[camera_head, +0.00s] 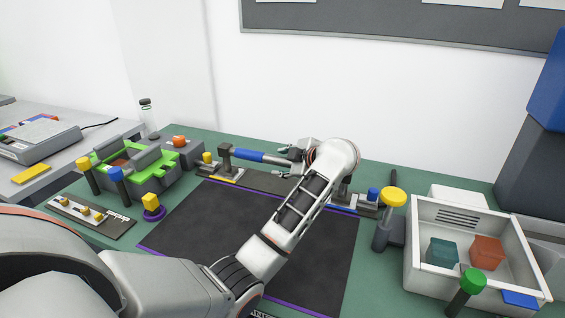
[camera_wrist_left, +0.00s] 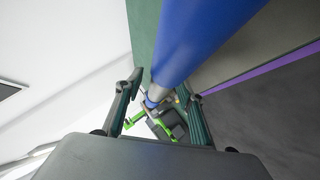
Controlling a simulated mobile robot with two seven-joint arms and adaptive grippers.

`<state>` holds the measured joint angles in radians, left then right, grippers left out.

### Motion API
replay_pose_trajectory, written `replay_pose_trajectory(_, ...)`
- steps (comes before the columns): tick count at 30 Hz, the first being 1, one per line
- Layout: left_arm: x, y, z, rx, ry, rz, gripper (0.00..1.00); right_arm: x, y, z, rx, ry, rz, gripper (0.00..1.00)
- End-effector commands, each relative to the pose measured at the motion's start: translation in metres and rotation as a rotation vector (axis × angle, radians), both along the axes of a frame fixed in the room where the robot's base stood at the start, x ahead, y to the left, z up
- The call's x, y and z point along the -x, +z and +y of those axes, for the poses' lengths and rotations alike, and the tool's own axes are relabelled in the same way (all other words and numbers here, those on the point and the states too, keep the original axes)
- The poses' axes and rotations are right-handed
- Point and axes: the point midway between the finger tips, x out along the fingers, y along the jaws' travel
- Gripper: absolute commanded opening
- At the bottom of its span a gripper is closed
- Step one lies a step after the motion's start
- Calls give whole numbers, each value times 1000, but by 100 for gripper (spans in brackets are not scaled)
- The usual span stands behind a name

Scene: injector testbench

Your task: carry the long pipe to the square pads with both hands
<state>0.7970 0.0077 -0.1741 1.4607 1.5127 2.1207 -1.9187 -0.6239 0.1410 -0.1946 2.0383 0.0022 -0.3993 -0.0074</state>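The long pipe (camera_head: 258,156), blue with grey ends, lies at the back of the bench, its left end at an upright grey holder (camera_head: 225,158). Its right part is hidden behind my left arm. My left gripper (camera_head: 291,152) is beside the pipe, pointing left along it. In the left wrist view the blue pipe (camera_wrist_left: 200,40) runs close to the camera, and the gripper's fingers (camera_wrist_left: 163,88) stand apart, without clear contact on it. My right gripper is not in view. I cannot identify the square pads with certainty.
A black mat (camera_head: 195,232) with purple edging fills the middle. A green and grey fixture (camera_head: 150,160) stands left. A white bin (camera_head: 412,245) with teal and red-orange blocks stands right. A yellow-topped post (camera_head: 393,198) stands beside the bin.

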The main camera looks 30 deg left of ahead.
Motion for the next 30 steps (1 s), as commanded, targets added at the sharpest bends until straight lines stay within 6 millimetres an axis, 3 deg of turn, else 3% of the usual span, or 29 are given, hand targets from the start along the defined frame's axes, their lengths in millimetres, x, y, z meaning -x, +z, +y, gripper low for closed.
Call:
replay_pose_trajectory(11, 1, 7, -4, 1, -1, -3, 38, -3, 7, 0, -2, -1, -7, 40)
replay_pose_trajectory(17, 8, 23, -23, 2, -3, -5, 38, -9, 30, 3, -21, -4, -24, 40)
replay_pose_trajectory(24, 19, 39, -49, 3, -2, -4, 38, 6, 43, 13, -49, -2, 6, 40)
replay_pose_trajectory(30, 27, 50, -70, 2, -2, -2, 38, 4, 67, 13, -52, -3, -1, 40)
